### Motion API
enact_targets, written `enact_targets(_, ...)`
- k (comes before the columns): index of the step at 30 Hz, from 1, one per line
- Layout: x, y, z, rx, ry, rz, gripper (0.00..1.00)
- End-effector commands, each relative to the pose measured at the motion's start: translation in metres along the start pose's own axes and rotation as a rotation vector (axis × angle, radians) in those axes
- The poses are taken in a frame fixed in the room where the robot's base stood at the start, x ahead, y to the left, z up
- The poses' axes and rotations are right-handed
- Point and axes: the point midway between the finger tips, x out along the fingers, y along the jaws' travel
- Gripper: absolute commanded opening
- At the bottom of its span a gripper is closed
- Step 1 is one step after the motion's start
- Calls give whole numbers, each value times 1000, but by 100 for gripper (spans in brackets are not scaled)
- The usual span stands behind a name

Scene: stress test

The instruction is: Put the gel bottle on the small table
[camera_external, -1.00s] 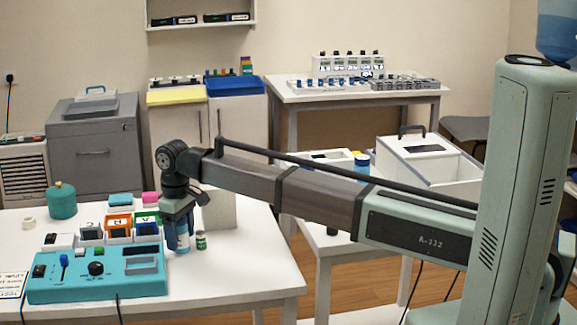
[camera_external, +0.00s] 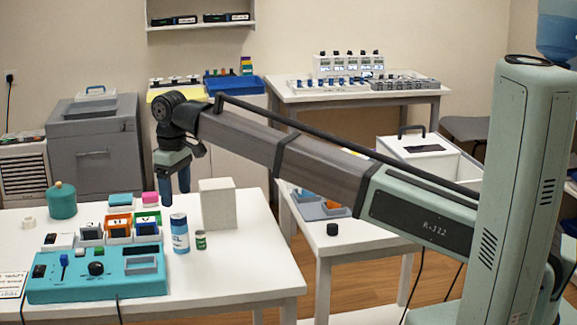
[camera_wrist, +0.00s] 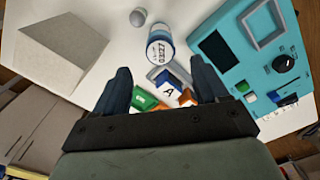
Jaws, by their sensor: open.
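The blue-and-white bottle (camera_external: 180,234), which I take as the gel bottle, stands upright on the white table at left (camera_external: 245,275), right of the teal device. The wrist view shows this bottle (camera_wrist: 160,46) from above, beyond the fingertips. My gripper (camera_external: 175,188) is open and empty, raised above the bottle and apart from it; its two dark fingers also show in the wrist view (camera_wrist: 162,82). The small table (camera_external: 370,245) is probably the white one at centre right, partly hidden behind my arm.
A small green vial (camera_external: 201,240) stands close right of the bottle, with a pale block (camera_external: 218,204) behind. The teal device (camera_external: 98,278) and small coloured bins (camera_external: 118,225) lie left. A black cylinder (camera_external: 332,229) and a tray (camera_external: 318,207) are on the small table.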

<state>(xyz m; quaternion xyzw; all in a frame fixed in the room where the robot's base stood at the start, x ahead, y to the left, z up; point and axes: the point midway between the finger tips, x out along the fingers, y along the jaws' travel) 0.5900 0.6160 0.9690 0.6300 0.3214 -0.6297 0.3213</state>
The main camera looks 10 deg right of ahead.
Motion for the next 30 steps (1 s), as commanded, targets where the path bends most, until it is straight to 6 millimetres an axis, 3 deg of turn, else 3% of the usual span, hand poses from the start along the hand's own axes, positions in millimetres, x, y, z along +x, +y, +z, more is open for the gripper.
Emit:
enact_targets(19, -8, 0, 0, 0, 1, 0, 75)
enact_targets(28, -55, 0, -1, 0, 2, 0, 75)
enact_targets(30, -51, 1, 3, 45, 15, -25, 75)
